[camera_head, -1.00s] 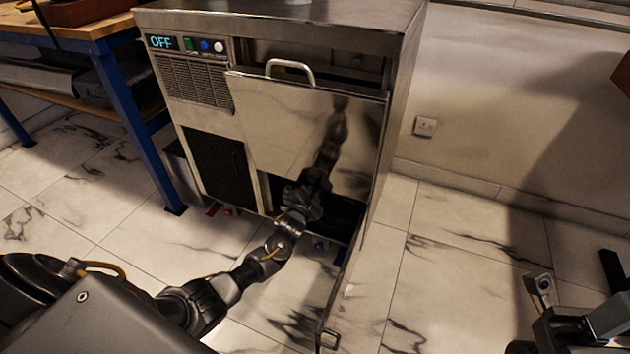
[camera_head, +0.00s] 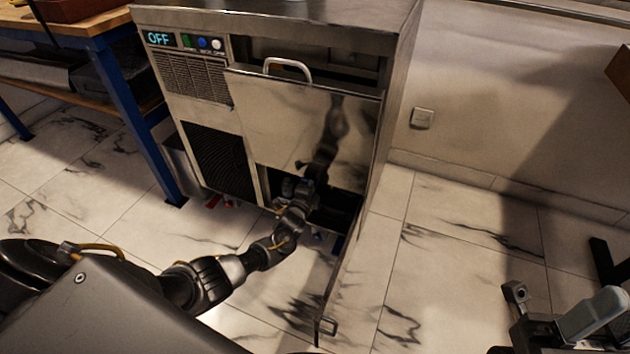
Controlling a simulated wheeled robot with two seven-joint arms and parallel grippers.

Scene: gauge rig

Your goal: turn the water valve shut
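Small red fittings (camera_head: 213,201) show under the lower front edge of the steel machine (camera_head: 305,125), low on its left side. I cannot tell whether one of them is the water valve. My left gripper (camera_head: 298,188) is at the machine's dark lower opening, in front of the bottom edge of the shiny front panel. My wrist and the shadow hide its fingers, so I cannot see whether it is open or holds anything. Part of my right arm's end (camera_head: 515,292) shows at the lower right, over the floor and away from the machine. Its finger state is unclear.
The machine's display (camera_head: 159,38) reads OFF. A low door (camera_head: 326,325) with a handle stands out toward me from the opening's right side. A blue-legged workbench (camera_head: 135,115) stands at the left.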

